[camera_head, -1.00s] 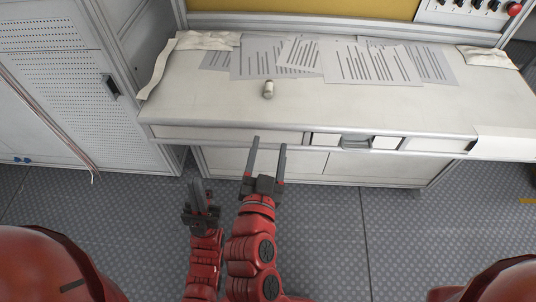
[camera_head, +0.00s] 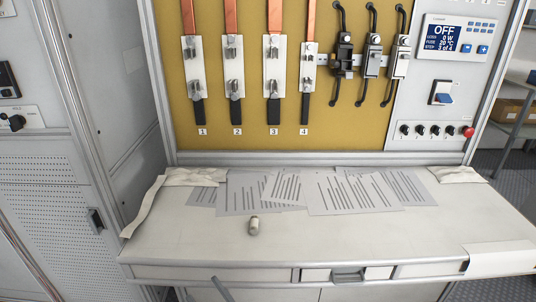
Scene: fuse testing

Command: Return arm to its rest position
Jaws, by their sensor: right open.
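Only one dark finger of my right gripper (camera_head: 222,289) shows, at the bottom edge of the head view, in front of the workbench. The rest of that gripper and its arm are cut off below the picture. The finger touches nothing that I can see, and no object shows at it. My left gripper is out of view. A small pale cylinder that looks like a fuse (camera_head: 254,226) stands or lies on the workbench (camera_head: 340,240), apart from the gripper.
Several printed sheets (camera_head: 355,195) lie along the back of the bench. A yellow panel (camera_head: 260,145) with numbered fuse mounts rises behind it. A control panel (camera_head: 455,50) at the right reads OFF. A grey cabinet (camera_head: 55,200) stands left. The bench's front half is mostly clear.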

